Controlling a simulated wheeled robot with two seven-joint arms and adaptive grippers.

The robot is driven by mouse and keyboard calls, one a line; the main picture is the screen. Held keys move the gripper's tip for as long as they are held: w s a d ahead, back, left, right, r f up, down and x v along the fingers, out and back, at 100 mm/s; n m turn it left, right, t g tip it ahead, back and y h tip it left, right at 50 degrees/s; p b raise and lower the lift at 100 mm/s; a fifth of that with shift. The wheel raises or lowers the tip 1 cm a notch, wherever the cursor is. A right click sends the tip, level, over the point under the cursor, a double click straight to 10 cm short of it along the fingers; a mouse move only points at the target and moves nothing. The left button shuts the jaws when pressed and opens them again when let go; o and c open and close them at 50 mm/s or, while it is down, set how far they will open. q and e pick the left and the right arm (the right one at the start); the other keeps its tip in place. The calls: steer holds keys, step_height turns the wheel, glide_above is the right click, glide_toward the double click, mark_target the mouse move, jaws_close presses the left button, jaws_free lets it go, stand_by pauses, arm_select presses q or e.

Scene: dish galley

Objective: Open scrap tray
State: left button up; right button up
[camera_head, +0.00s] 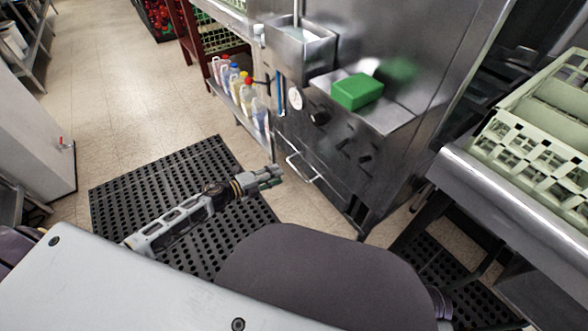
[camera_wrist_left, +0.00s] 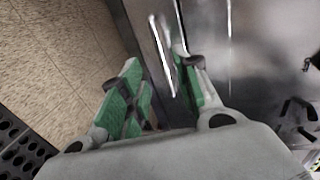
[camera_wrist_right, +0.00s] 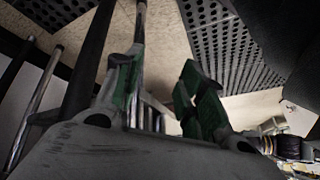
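The scrap tray shows as a low steel front with a pale bar handle (camera_head: 303,167) on the dishwashing machine in the head view. My left gripper (camera_head: 272,177) is just left of this handle, with its fingers pointing toward it. In the left wrist view the bar handle (camera_wrist_left: 162,55) stands ahead of and partly between the green-padded fingers of my left gripper (camera_wrist_left: 160,90), which are apart. I cannot tell whether they touch it. The tray looks closed against the machine. My right gripper (camera_wrist_right: 160,95) shows only in its wrist view, with fingers apart and no held object visible.
The steel machine (camera_head: 340,140) carries a green block (camera_head: 357,91) on a ledge, with knobs below. Bottles (camera_head: 240,88) stand on a low shelf behind. A steel counter (camera_head: 500,200) with pale dish racks (camera_head: 540,140) is at the right. A black perforated mat (camera_head: 130,200) covers the floor.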

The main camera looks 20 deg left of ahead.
mark_target(294, 167)
arm_select(q)
steer(key=shift+b+x, duration=1.15)
steer(key=shift+x, duration=3.35)
steer(key=shift+w+d, duration=0.15)
arm_select(e)
steer(key=shift+m+t+y, duration=0.3)
steer(key=shift+t, duration=0.2)
steer(key=f, duration=0.2)
steer(key=a+f, duration=0.1)
steer(key=f, duration=0.2)
steer(key=shift+w+f, duration=0.15)
steer(key=shift+f, duration=0.1)
arm_select(q)
jaws_close()
